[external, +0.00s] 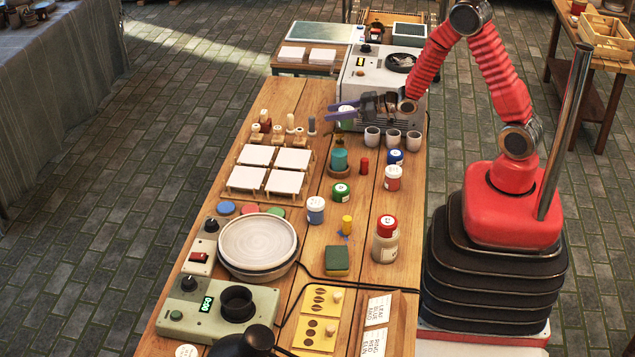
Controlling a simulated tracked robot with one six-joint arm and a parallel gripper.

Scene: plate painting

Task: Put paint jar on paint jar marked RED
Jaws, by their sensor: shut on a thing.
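Whether the jar touches the table is unclear. The lettering is too small to tell which is marked RED.
Several grey cups (393,138) stand just right of and below my gripper. White tiles on racks (284,182), a teal pot (340,160), a stack of plates (258,242) and a green control box (218,308) crowd the bench. A black cable runs across the front.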

